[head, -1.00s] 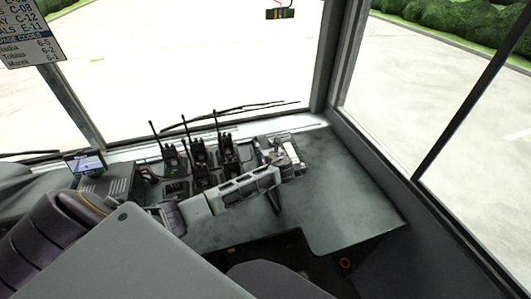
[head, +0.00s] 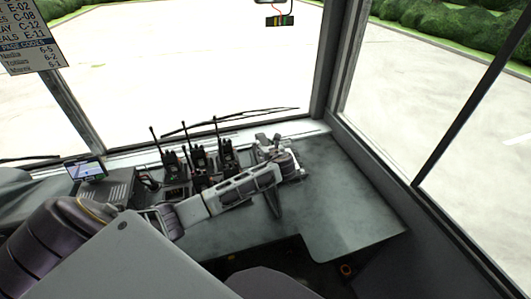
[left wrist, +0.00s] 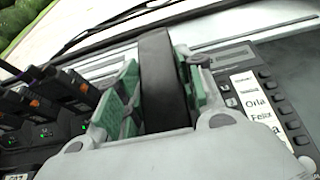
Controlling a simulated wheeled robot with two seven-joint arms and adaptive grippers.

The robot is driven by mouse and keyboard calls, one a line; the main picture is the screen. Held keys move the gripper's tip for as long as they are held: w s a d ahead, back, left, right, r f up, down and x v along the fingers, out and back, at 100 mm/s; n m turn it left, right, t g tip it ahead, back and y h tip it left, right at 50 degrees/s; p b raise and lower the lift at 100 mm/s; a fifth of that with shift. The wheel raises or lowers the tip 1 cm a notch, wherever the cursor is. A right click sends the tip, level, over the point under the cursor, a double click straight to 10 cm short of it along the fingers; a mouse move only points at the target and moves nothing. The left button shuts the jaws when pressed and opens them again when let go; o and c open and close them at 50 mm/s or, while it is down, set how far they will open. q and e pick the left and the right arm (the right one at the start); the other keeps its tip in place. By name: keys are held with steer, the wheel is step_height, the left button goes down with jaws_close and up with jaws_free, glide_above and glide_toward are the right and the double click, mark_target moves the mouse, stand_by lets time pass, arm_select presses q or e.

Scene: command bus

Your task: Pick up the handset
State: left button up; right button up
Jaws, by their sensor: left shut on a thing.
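The black handset (left wrist: 160,75) stands between the green-padded fingers of my left gripper (left wrist: 160,85) in the left wrist view. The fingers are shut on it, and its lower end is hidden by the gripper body. The phone base (left wrist: 285,115), with dark buttons and white name labels, lies to the right of and below the handset. In the head view my left gripper (head: 272,147) is over the phone base at the right end of the row of radios. The arm hides much of the base, and I cannot tell how far the handset is from it. My right gripper is not in view.
Several upright radios (head: 198,158) with antennas stand in chargers just left of the gripper. A small screen (head: 86,169) is further left. The windscreen and its sill (head: 310,131) are close behind. The grey dashboard top (head: 345,195) to the right is clear.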

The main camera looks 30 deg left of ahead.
arm_select(q)
steer(key=shift+r, duration=2.6)
